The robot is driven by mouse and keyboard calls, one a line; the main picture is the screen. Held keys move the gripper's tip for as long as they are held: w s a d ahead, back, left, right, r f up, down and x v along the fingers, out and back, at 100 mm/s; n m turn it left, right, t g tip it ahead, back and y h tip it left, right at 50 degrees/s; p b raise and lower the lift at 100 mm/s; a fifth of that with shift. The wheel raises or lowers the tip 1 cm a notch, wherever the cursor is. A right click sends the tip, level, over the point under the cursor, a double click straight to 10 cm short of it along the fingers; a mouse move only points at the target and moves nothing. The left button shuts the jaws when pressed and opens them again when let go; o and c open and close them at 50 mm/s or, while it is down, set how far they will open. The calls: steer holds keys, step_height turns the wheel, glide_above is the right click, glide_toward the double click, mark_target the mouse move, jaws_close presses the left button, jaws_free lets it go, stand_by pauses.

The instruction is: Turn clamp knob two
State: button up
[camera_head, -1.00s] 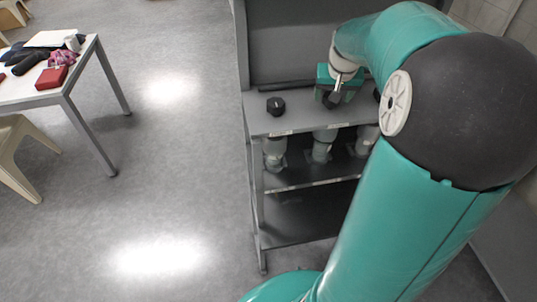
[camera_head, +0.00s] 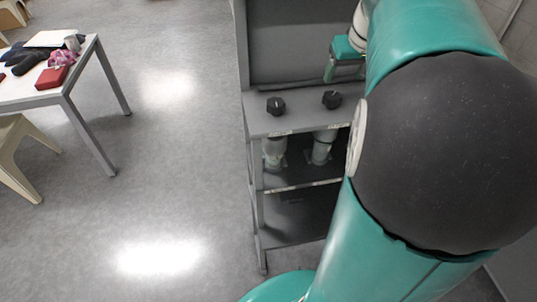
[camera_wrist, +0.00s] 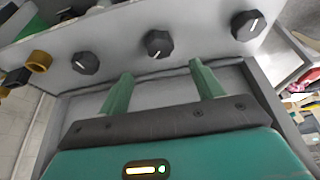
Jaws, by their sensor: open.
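Three black knobs with white pointer lines sit in a row on the grey panel in the wrist view. The middle knob (camera_wrist: 158,43) lies beyond the gap between my fingers, apart from them, its line slightly tilted. Another knob (camera_wrist: 86,63) is to its left and one (camera_wrist: 247,25) to its right. In the head view the middle knob (camera_head: 332,99) and the left knob (camera_head: 275,106) show; the third is hidden behind my arm. My gripper (camera_wrist: 161,69) is open and empty. In the head view my gripper (camera_head: 344,62) is behind the middle knob, clear of it.
The grey cabinet (camera_head: 285,124) has a raised back panel and open shelves with valve-like fittings below. A brass-coloured fitting (camera_wrist: 39,61) is at the wrist view's left. A white table (camera_head: 30,92) with a red box stands far left, with clear floor between.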

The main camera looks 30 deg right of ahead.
steer(key=s+a+f, duration=0.2)
steer(key=s+a, duration=0.1)
steer(key=a, duration=0.5)
steer(key=s+a+f+n, duration=0.1)
steer(key=s+a+f, duration=0.1)
steer(key=a, duration=0.7)
steer(key=s+a+f, duration=0.2)
steer(key=s+a, duration=0.3)
steer(key=a, duration=0.4)
steer(key=shift+f+n, duration=0.25)
steer(key=shift+n, duration=0.05)
steer(key=shift+s, duration=0.1)
